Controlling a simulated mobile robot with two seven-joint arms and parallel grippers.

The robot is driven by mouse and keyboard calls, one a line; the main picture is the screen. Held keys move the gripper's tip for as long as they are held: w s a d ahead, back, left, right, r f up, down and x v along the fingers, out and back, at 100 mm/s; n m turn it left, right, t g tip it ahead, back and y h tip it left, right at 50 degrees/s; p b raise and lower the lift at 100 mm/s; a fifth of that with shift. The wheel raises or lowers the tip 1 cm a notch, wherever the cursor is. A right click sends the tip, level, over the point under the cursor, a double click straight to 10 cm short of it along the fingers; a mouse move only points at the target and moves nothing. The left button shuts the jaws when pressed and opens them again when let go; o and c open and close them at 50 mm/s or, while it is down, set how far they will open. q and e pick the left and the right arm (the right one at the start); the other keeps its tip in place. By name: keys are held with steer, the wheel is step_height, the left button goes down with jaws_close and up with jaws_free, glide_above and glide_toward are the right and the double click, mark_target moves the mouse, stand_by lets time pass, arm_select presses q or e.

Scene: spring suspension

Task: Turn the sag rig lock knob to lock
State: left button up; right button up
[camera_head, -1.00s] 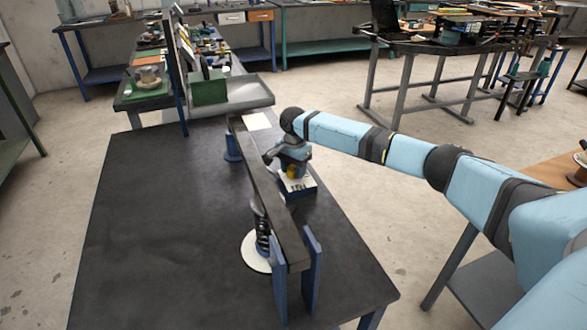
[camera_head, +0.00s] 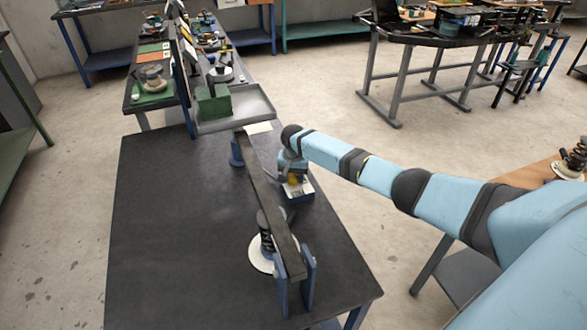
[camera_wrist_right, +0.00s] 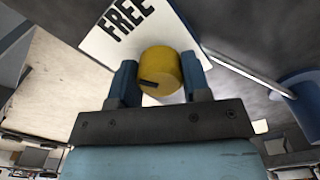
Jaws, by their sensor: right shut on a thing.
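The yellow lock knob (camera_wrist_right: 161,73) sits between the two fingers of my right gripper (camera_wrist_right: 160,82) in the right wrist view, and the fingers are shut on it. A dark pointer mark shows on the knob's left side. A white label (camera_wrist_right: 103,42) reading FREE lies behind the knob; any other label is hidden. My left gripper is not in view.
A black coil spring (camera_head: 266,232) stands on a round white plate (camera_head: 259,256) under the beam, by blue uprights (camera_head: 309,284). The dark tabletop (camera_head: 170,230) is clear on the left. A grey tray (camera_head: 255,105) with a green block adjoins the table's far edge.

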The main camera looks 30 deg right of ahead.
steer(key=n+p, duration=0.1)
steer(key=n, duration=0.1)
steer(key=shift+r+n, duration=0.1)
steer(key=shift+n, duration=0.3)
steer(key=n+p, duration=0.1)
steer(key=n, duration=0.2)
steer(key=shift+n, duration=0.3)
steer(key=n, duration=0.3)
steer(key=shift+n, duration=1.5)
steer(key=o, duration=0.9)
